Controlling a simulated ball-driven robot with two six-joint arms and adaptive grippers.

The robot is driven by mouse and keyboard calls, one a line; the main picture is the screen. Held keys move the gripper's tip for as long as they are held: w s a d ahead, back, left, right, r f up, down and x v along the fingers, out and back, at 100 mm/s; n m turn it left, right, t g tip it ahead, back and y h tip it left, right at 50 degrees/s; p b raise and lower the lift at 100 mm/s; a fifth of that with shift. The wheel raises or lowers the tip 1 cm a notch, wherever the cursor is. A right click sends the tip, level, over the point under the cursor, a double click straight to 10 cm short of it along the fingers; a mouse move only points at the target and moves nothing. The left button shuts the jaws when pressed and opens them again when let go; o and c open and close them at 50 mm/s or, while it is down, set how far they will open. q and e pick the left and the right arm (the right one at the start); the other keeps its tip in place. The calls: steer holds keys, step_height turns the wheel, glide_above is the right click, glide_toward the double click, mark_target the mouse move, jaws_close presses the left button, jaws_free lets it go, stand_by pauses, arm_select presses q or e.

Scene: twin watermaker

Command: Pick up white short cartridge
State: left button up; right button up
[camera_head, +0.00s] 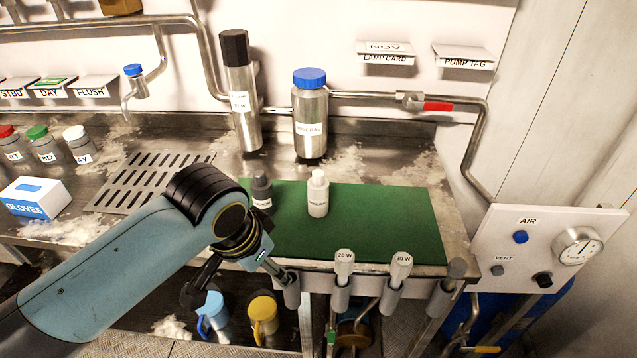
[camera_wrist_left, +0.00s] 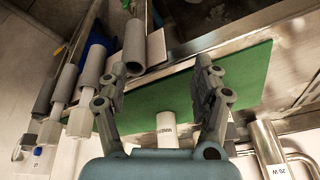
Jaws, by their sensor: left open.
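The white short cartridge (camera_head: 318,196) stands upright on the green mat (camera_head: 385,220), right of a dark grey cartridge (camera_head: 262,192). My left gripper (camera_head: 238,273) is open near the counter's front edge, in front of and left of the white cartridge, not touching it. In the left wrist view the open fingers (camera_wrist_left: 160,68) spread over the mat. A white labelled cylinder (camera_wrist_left: 167,130), seemingly the white cartridge, shows low between them, partly hidden by the gripper body. My right gripper is out of view.
A tall steel cylinder (camera_head: 242,100) and a blue-capped steel bottle (camera_head: 311,120) stand behind the mat. Front-edge holders carry white pieces marked 20 W (camera_head: 344,265) and 50 W (camera_head: 399,270). A gloves box (camera_head: 35,198) sits left. The mat's right half is clear.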

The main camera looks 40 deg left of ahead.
arm_select(q)
steer(key=n+p, duration=0.1)
steer(key=p, duration=0.1)
glide_toward(315, 184)
steer(key=shift+t, duration=0.4)
step_height(315, 184, down, 5)
steer(key=shift+w+a+f, duration=0.1)
steer(key=shift+a+f, duration=0.05)
steer(key=shift+a, duration=0.05)
steer(key=x, duration=0.2)
steer(key=w+x, duration=0.1)
steer(key=x, duration=0.1)
steer(key=shift+w+x, duration=0.15)
steer(key=shift+x, duration=1.4)
steer(key=shift+w+x, duration=0.2)
steer(key=shift+x, duration=1.35)
steer(key=shift+d, duration=0.1)
steer(key=shift+c, duration=0.3)
jaws_close()
